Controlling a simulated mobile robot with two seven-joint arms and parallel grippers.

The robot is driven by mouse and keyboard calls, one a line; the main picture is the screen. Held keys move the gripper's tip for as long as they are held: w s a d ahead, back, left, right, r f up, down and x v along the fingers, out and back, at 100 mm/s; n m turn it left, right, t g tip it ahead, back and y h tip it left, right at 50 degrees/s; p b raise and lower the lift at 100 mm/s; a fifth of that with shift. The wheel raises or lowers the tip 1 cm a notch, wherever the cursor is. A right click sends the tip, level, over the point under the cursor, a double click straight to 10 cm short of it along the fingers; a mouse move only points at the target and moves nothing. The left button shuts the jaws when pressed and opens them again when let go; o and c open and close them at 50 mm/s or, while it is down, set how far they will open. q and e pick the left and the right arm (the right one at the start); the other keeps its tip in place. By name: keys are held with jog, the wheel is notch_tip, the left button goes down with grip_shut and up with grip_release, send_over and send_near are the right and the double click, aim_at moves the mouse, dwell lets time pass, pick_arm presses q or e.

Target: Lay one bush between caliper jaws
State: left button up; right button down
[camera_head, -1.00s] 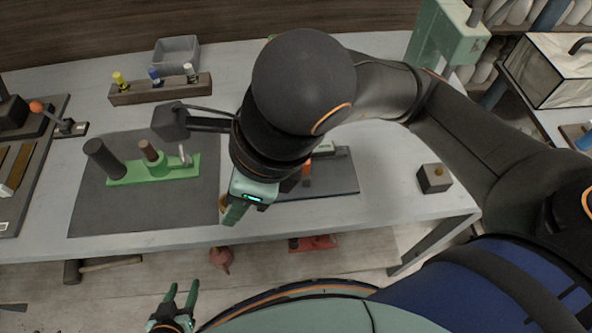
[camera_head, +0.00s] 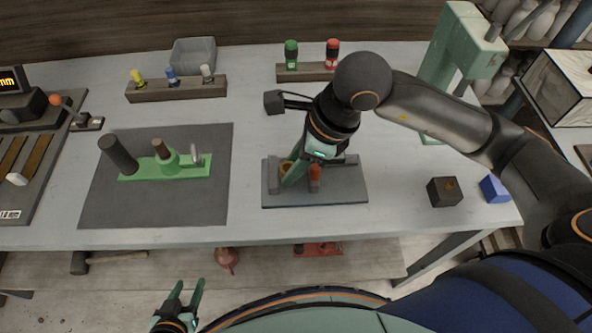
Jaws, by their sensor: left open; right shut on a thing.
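A grey jawed fixture on a dark plate (camera_head: 340,193), which looks like the caliper, lies at the table's middle front. It has an orange-tipped part (camera_head: 315,173). My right gripper (camera_head: 289,177) is over its left side, fingers pointing down, shut on a small brass-coloured bush (camera_head: 285,167). The bush is mostly hidden by the fingers. It is down among the fixture's upright parts; I cannot tell whether it touches them. My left gripper (camera_head: 182,297) is open and empty, low in front of the table.
A green fixture (camera_head: 190,171) with dark posts stands on a dark mat (camera_head: 155,213) to the left. Racks with coloured bottles (camera_head: 180,92) and a grey bin (camera_head: 193,56) are behind. A dark block (camera_head: 444,192) and blue block (camera_head: 494,189) sit right. The table's front edge is clear.

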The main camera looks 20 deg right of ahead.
jog(key=f, duration=0.3)
jog(key=shift+w+d+f, duration=0.1)
jog(key=shift+w+d, duration=0.15)
jog(key=shift+d, duration=0.1)
jog(key=shift+f, duration=0.45)
jog(key=shift+f, duration=0.1)
jog(key=shift+f, duration=0.15)
jog(key=c, duration=0.8)
grip_release()
jog(key=shift+r, duration=0.2)
jog(key=shift+r, duration=0.25)
jog(key=v, duration=1.1)
jog(key=shift+d+r, duration=0.15)
jog(key=shift+r, duration=0.15)
